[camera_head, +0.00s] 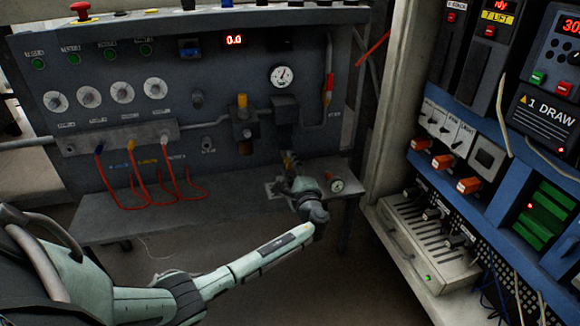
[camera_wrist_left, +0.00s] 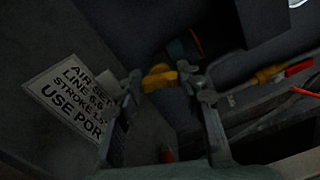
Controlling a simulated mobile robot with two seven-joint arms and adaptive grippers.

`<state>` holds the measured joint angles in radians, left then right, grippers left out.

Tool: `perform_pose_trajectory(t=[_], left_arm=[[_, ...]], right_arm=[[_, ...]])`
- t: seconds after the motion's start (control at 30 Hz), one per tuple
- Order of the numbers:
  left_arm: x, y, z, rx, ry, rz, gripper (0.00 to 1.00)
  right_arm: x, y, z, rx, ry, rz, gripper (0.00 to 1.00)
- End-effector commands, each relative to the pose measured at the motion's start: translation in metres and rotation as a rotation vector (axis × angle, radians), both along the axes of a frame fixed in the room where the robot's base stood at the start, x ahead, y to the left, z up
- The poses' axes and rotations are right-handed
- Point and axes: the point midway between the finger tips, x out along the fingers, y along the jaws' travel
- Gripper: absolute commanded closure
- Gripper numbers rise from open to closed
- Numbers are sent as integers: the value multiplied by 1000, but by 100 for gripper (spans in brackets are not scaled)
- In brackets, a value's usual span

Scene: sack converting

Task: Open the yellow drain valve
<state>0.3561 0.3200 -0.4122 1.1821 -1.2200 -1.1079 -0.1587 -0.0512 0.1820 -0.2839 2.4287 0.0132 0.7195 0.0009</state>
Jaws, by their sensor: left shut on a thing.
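The yellow drain valve (camera_wrist_left: 160,78) shows in the left wrist view between the fingertips of my left gripper (camera_wrist_left: 163,82). The gripper is shut on its yellow handle. In the head view my left arm reaches from the lower left, and the left gripper (camera_head: 287,180) is at the panel's shelf, below the gauge. Only a small yellow piece of the valve (camera_head: 289,160) shows there; the gripper hides most of it. How far the handle is turned cannot be told. My right gripper is not in view.
A grey panel (camera_head: 190,100) with knobs, a round gauge (camera_head: 282,77) and red hoses (camera_head: 135,190) stands behind the shelf (camera_head: 110,230). A small gauge (camera_head: 337,185) sits right of my gripper. A blue rack (camera_head: 470,190) stands at right. A printed label (camera_wrist_left: 70,98) is beside the fingers.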

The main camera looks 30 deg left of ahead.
Motion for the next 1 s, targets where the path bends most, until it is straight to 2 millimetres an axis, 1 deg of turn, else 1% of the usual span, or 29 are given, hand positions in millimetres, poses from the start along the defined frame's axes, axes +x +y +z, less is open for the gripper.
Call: perform_pose_trajectory(t=[0.13, 0.17, 0.3, 0.33, 0.57, 0.67, 0.77, 1.0], left_arm=[[0, -1, -1, 0, 2, -1, 91], [0, -1, -1, 0, 2, -1, 60], [0, -1, -1, 0, 2, -1, 43], [0, -1, -1, 0, 2, -1, 41], [0, -1, 0, 1, 2, -1, 41], [-3, -4, -1, 0, 1, -2, 41], [-11, -14, -2, -2, 2, -2, 41], [-37, -44, -1, -2, 3, -2, 41]], right_arm=[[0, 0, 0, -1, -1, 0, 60], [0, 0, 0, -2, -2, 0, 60], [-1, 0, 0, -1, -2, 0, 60], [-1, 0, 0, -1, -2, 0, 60], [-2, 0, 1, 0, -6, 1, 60], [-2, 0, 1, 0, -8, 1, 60], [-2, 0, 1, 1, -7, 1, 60], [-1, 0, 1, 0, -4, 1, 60]])
